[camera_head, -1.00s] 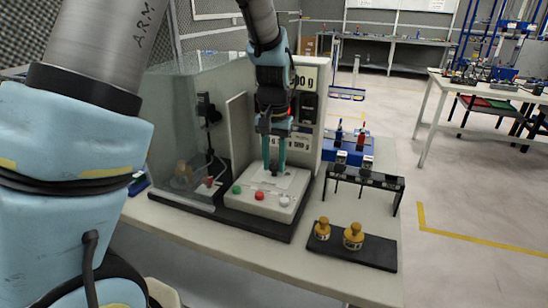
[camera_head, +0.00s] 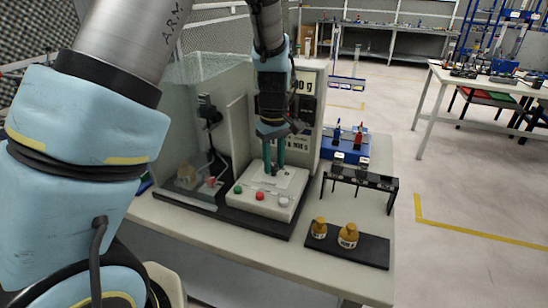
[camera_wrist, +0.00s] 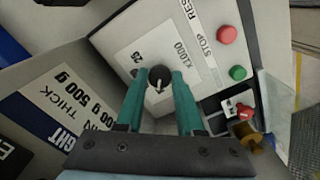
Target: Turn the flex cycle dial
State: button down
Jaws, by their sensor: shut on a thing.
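The flex cycle dial is a small black knob (camera_wrist: 159,76) with a light pointer mark, on a pale panel printed "x1000" and "25" in the wrist view. In the head view it is mostly hidden at the fingertips. My gripper (camera_head: 274,172) points down at the top of the white control box (camera_head: 258,209). Its two teal fingers (camera_wrist: 158,84) are shut on the dial, one on each side. The box's front has a green button (camera_head: 238,189), a red button (camera_head: 260,196) and a white button (camera_head: 284,201).
A tall grey machine column (camera_head: 309,110) stands close behind my gripper. A clear guard (camera_head: 182,125) is on the left. A black rack (camera_head: 361,178), a blue tray (camera_head: 344,145) and brass weights on a black mat (camera_head: 375,250) lie to the right.

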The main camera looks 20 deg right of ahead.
aim_at(274, 166)
jog(key=shift+n+p, duration=0.45)
jog(key=shift+n, duration=0.55)
jog(key=c, duration=0.5)
grip_release()
jog(key=shift+r, duration=0.1)
notch_tip(274, 166, up, 11)
jog(key=shift+f+b, duration=0.2)
jog(key=shift+b, duration=0.95)
